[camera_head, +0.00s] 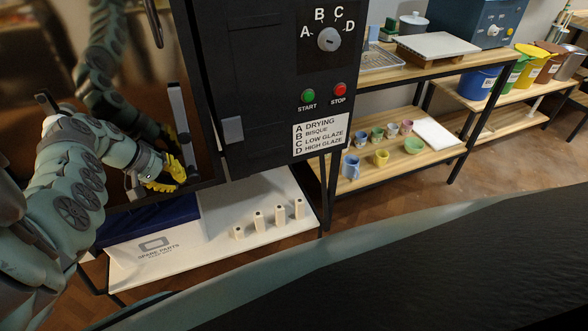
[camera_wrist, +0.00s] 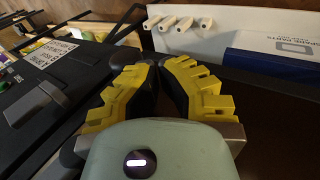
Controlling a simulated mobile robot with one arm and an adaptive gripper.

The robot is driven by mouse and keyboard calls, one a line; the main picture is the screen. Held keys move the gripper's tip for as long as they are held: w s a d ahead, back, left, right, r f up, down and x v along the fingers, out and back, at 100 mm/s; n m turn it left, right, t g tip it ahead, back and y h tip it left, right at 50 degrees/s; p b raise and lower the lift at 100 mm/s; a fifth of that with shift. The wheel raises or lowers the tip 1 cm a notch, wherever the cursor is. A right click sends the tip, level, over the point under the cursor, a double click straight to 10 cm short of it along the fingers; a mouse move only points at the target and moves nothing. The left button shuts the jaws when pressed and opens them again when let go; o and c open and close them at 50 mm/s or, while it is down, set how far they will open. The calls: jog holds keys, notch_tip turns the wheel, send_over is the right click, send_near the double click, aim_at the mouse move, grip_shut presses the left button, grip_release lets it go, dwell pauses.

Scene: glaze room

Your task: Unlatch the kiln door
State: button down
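The kiln door (camera_head: 130,60) is a dark, reflective panel at the left of the head view. It looks closed against the black control housing. A dark vertical bar handle (camera_head: 181,110) with a grey edge stands on its right side. A grey block-like part (camera_head: 232,130), possibly the latch, sits on the housing right of the door; it also shows at the left in the wrist view (camera_wrist: 36,103). My gripper (camera_head: 178,172) has yellow fingers and is near the lower end of the bar handle. In the wrist view its fingertips (camera_wrist: 158,62) are almost together, with nothing seen between them.
The housing carries a dial (camera_head: 328,39), a green start button (camera_head: 308,96) and a red stop button (camera_head: 340,89). A white shelf (camera_head: 215,212) with several small posts lies below. A wooden rack (camera_head: 440,150) with cups stands at right.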

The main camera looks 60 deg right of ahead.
jog(key=shift+s+d, duration=0.3)
jog(key=shift+s, duration=0.05)
jog(key=v, duration=1.2)
jog(key=shift+w+a, duration=0.3)
jog(key=shift+w, duration=0.05)
